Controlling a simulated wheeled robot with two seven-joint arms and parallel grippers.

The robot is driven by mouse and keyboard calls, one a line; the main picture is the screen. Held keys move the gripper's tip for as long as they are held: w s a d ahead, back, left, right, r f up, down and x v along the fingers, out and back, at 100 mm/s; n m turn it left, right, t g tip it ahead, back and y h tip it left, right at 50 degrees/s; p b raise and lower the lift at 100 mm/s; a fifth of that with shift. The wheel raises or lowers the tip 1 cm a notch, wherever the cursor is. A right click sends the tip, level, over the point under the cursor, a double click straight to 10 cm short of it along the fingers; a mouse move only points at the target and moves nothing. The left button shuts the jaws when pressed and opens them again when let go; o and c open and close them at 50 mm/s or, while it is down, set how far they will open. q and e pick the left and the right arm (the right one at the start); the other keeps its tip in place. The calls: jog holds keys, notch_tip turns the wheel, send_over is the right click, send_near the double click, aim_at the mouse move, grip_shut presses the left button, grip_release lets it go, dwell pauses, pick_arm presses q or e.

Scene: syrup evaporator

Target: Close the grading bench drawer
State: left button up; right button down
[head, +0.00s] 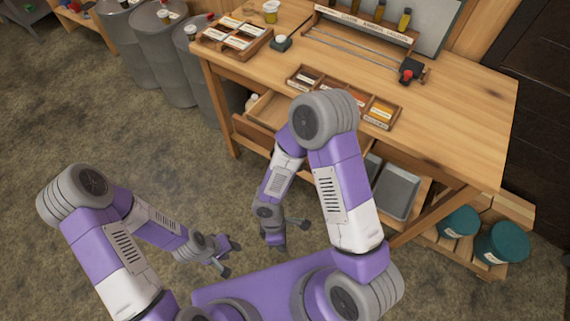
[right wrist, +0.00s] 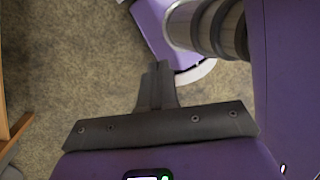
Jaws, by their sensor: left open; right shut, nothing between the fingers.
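The wooden grading bench (head: 455,120) stands at the upper right of the head view. Its drawer (head: 253,133) is pulled out from under the left part of the bench top, and some of its inside shows. My right arm hides the drawer's right part. My right gripper (head: 276,243) is shut and empty, pointing down in front of the bench, apart from the drawer. Its closed fingers (right wrist: 157,85) show over the floor in the right wrist view. My left gripper (head: 231,258) is open and empty, low over the floor, further from the bench.
Sample trays (head: 236,40) and a divided box (head: 381,113) sit on the bench top. Grey metal drums (head: 160,45) stand left of the bench.

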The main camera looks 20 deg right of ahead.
jog(key=w+a+r+n+t+h+p, duration=0.1)
jog(key=w+r+n+t+h+p, duration=0.35)
jog(key=w+r+n+t, duration=0.8)
jog(key=w+d+f+m+g+h+b, duration=0.1)
jog(key=w+d+f+g+b, duration=0.1)
jog(key=w+d+f, duration=0.4)
jog(key=w+d+b, duration=0.1)
jog(key=w+d, duration=0.1)
jog(key=shift+w+d+f+h, duration=0.2)
jog(key=shift+w+d+h, duration=0.05)
jog(key=shift+w+h, duration=0.1)
jog(key=shift+d+g, duration=0.1)
jog(key=shift+g, duration=0.15)
